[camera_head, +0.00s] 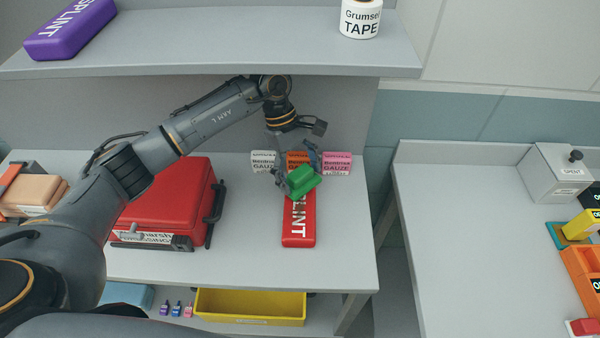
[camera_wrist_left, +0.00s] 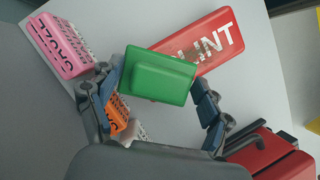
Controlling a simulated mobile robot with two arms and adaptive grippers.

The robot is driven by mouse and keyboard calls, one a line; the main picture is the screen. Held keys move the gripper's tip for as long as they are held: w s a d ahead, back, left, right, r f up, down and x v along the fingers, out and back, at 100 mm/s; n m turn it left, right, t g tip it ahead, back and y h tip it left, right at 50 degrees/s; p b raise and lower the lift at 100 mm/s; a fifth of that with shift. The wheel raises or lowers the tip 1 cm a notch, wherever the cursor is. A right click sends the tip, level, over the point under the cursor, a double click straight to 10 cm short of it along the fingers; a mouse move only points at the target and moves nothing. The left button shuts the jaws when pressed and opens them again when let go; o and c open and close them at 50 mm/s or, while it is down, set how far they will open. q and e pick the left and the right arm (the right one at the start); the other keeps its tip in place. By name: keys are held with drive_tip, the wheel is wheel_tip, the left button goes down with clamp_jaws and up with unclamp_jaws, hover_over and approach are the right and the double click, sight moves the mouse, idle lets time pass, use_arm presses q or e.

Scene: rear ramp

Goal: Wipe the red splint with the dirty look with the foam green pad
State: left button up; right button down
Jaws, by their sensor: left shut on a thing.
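The red splint (camera_head: 298,222) lies on the lower shelf with its white lettering up; in the left wrist view the red splint (camera_wrist_left: 208,42) shows beyond the pad. My left gripper (camera_head: 299,178) is shut on the pad. I cannot tell whether the pad touches the splint. My right gripper is not in view.
White, orange and pink gauze boxes (camera_head: 337,163) stand behind the splint. A red case (camera_head: 180,200) is to its left. An upper shelf (camera_head: 220,55) with a purple splint (camera_head: 70,28) and tape (camera_head: 360,17) overhangs. The shelf right of the splint is bare.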

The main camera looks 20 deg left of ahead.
use_arm(q)
drive_tip(key=shift+f+b, duration=0.65)
